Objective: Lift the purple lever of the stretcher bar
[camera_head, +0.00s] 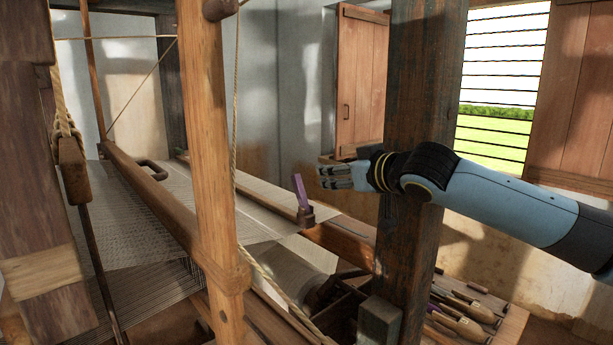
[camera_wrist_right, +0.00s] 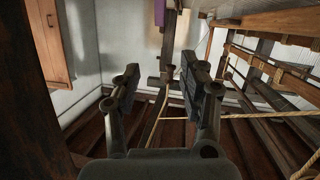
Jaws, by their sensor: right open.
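The purple lever (camera_head: 301,192) stands up, leaning slightly left, from a brown holder (camera_head: 306,216) on a long wooden bar (camera_head: 340,240) of the loom. My right gripper (camera_head: 325,177) is just right of the lever in the head view, at about the height of its upper part, with an apparent gap between them. In the right wrist view, the lever's purple part (camera_wrist_right: 159,12) shows at the top edge, beyond the fingers, partly cut off. The right gripper (camera_wrist_right: 160,84) is open with nothing between its fingers. My left gripper is not in view.
A dark wooden post (camera_head: 415,190) stands behind my right forearm. A lighter upright post (camera_head: 215,150) and hanging ropes cross the left half. Woven cloth (camera_head: 150,215) stretches across the loom. Several shuttle-like wooden tools (camera_head: 460,325) lie on a bench at lower right.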

